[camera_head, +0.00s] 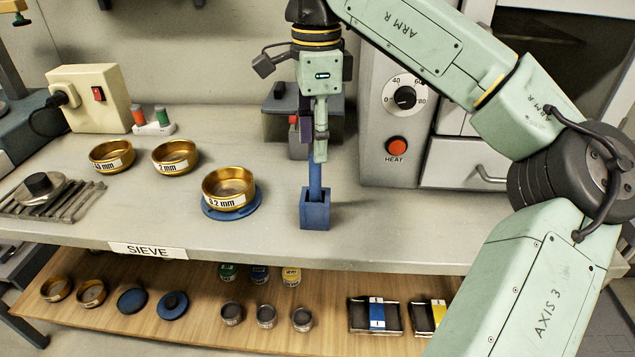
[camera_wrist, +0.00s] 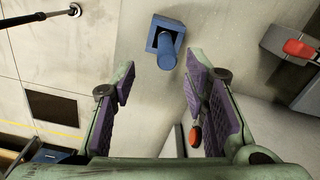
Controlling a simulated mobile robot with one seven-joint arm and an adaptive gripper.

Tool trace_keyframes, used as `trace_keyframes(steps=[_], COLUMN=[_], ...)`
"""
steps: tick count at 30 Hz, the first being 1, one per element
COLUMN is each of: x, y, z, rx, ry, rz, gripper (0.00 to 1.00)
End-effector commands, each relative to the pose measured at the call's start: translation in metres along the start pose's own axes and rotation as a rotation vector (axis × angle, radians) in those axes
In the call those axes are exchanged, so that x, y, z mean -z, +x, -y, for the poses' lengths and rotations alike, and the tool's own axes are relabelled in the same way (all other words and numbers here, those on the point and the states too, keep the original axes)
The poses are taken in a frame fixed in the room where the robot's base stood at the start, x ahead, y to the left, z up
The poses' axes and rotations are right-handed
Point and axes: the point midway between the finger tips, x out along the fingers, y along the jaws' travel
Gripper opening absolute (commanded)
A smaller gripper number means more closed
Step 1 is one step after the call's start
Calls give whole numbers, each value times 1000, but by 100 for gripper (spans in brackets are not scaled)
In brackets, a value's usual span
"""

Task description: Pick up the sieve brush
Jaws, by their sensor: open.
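The sieve brush (camera_head: 315,178) stands upright with its blue handle up in a small blue holder (camera_head: 315,213) on the bench; its lower end is hidden inside. In the wrist view the brush's round handle end (camera_wrist: 168,56) and the holder (camera_wrist: 158,26) lie just beyond the fingertips, a little right of the middle of the gap. My gripper (camera_head: 318,152) points down over the handle, and one finger covers the handle's top in the head view. In the wrist view my gripper (camera_wrist: 160,80) is open with purple pads, and nothing is between them.
A red-and-grey device (camera_head: 298,135) stands behind my gripper. The oven's control panel (camera_head: 395,120) rises to the right. Bare bench lies around the holder's front and right.

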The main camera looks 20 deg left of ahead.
Motion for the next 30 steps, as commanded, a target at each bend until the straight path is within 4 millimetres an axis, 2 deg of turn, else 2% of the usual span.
trace_keyframes(steps=[3,11,18,27,30], x=[0,-1,-1,-2,-2], y=[17,37,71,77,77], z=[0,4,8,8,8], rx=[-1,-1,0,1,1], ry=[1,0,0,0,0], rz=[-1,2,2,2,2], gripper=[41,41,41,41,34])
